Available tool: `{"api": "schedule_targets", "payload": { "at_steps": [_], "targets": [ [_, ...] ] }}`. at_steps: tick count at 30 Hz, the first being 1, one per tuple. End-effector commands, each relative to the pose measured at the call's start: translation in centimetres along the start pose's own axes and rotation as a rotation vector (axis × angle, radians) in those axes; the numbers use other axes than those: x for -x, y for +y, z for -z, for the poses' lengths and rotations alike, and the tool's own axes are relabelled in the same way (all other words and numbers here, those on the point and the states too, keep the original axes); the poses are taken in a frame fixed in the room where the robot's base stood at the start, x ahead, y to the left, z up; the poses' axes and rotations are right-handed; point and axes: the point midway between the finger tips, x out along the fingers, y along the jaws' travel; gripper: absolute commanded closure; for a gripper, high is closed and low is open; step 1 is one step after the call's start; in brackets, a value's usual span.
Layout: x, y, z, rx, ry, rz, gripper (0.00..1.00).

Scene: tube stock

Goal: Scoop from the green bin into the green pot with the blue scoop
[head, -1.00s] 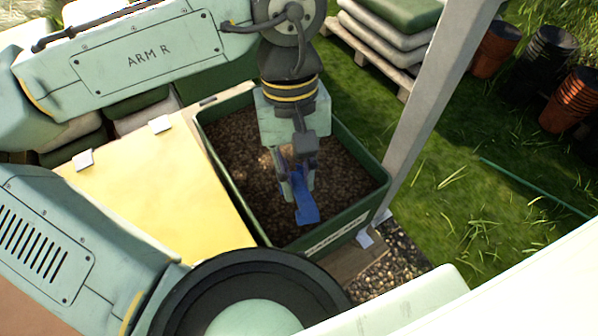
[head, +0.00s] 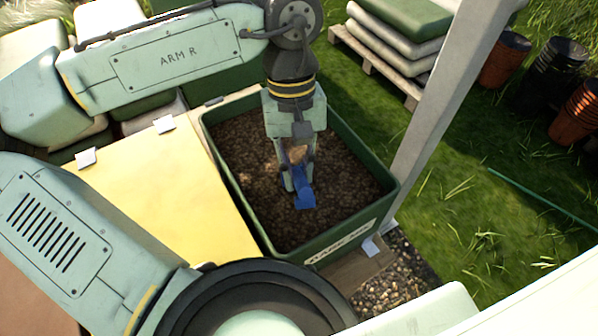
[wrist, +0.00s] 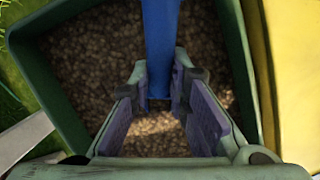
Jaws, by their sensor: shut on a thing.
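The green bin (head: 384,203) stands in the middle of the head view, filled with brown, grainy material (head: 250,150). My gripper (head: 296,186) points down over the bin, inside its rim as seen from above. It is shut on the blue scoop (head: 305,199), whose blue part shows at the fingertips. In the wrist view the blue scoop (wrist: 160,45) runs up from between the two finger pads (wrist: 160,98). Whether the scoop touches the material, or holds any, I cannot tell. No green pot can be made out in these frames.
A yellow board (head: 170,205) lies left of the bin. A pale post (head: 440,110) rises close by the bin's right side. Stacked sacks (head: 400,35) on a pallet and stacked pots (head: 550,75) stand on the grass behind. Gravel (head: 400,275) lies at front right.

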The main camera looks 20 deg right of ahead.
Motion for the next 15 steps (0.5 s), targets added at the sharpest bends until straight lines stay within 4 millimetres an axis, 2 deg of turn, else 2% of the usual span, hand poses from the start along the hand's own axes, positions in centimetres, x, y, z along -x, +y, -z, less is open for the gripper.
{"api": "schedule_targets", "payload": {
  "at_steps": [2,15],
  "targets": [
    [-0.6,0.0,0.6,0.001,0.006,0.001,1.0],
    [-1.0,0.0,3.3,0.002,0.155,-0.001,1.0]
  ]
}}
